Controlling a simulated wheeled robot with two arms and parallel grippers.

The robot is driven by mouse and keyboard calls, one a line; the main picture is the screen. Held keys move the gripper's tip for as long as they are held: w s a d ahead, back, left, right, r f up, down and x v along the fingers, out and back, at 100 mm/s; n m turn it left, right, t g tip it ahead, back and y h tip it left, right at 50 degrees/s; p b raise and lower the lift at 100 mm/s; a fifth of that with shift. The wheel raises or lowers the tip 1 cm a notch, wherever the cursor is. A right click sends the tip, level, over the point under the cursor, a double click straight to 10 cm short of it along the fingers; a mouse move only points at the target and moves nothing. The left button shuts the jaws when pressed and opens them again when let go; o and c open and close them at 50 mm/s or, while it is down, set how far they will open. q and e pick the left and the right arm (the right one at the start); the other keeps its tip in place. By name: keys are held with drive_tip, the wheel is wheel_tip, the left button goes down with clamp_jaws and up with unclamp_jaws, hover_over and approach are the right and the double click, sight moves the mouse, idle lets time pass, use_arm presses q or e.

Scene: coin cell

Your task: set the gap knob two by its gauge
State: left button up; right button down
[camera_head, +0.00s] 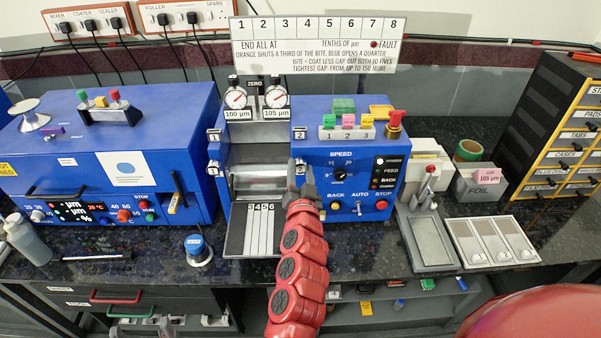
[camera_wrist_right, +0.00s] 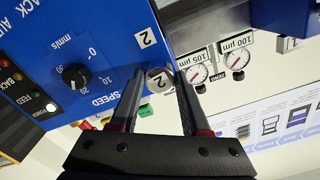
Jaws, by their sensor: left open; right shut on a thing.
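Gap knob two (camera_wrist_right: 159,81), a silvery knob marked 2, sits at the edge of the blue coater housing by a plate marked 2. My right gripper (camera_head: 300,180) reaches up to it, and its two dark fingers are shut on it in the wrist view (camera_wrist_right: 155,100). In the head view the gripper partly hides the knob. Two round white dial gauges stand above the rollers: the left one (camera_head: 236,98) is labelled 100 µm and the right one (camera_head: 275,97) 105 µm. Their red needles are too small to read exactly. My left gripper is not in view.
A white instruction board (camera_head: 313,43) stands above the gauges. Gap knob one (camera_head: 214,169) is at the left of the rollers. The blue control panel (camera_head: 345,185) has a speed dial and switches close to my right fingers. A blue machine (camera_head: 110,150) stands left.

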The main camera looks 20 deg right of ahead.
drive_tip(key=shift+m, duration=0.6)
drive_tip(key=shift+c, duration=1.9)
unclamp_jaws()
drive_tip(key=shift+s, duration=0.1)
drive_tip(key=p+v, duration=1)
drive_tip(key=v, duration=0.7)
drive_tip(key=shift+s+r, duration=0.1)
